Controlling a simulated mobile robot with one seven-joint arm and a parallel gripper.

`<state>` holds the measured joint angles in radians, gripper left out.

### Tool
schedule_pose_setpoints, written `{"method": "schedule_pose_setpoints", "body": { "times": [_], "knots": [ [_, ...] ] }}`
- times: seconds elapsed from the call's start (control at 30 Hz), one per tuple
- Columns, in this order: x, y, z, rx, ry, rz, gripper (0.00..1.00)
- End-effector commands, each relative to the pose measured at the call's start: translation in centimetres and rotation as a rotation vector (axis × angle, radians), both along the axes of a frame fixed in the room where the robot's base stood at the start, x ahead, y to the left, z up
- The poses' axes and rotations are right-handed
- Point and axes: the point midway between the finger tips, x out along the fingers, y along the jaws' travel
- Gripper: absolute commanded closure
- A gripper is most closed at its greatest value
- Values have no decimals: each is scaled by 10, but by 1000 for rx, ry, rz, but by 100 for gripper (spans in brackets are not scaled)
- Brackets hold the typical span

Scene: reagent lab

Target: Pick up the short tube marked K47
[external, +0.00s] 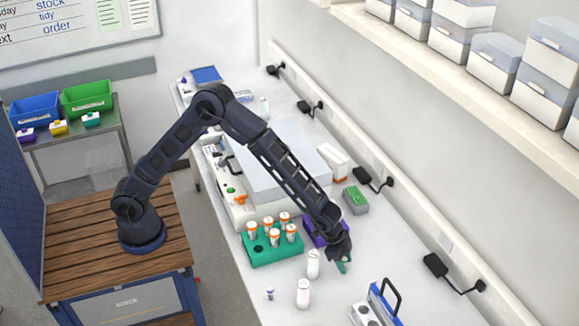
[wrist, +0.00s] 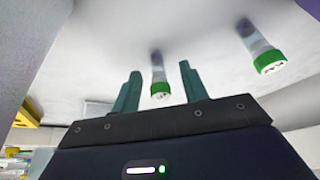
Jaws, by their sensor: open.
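A short tube with a green cap (wrist: 159,88) is between my gripper's two teal fingers in the wrist view, with a gap on each side. A second green-capped tube (wrist: 267,58) is to the right, outside the fingers. I cannot read a K47 mark on either tube. My gripper (wrist: 159,70) is open, and nothing is clamped in it. In the external view my gripper (external: 343,266) is low over the white bench, right of the white bottles. The green-capped tubes cannot be made out clearly there.
Two white bottles (external: 313,264) (external: 303,294) stand left of my gripper. A green rack (external: 268,256) holds several orange-capped tubes. A purple box (external: 311,231) is behind the gripper. A blue-sided holder with a dark handle (external: 378,302) stands to the front right.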

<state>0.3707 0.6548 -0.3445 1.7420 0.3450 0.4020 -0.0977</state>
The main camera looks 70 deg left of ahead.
Motion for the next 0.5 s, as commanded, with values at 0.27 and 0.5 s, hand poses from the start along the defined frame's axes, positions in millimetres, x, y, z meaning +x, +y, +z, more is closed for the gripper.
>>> {"method": "schedule_pose_setpoints", "body": {
  "times": [0.27,0.5],
  "knots": [
    [0,0,0,0,0,0,100],
    [0,0,0,0,0,0,100]
  ]
}}
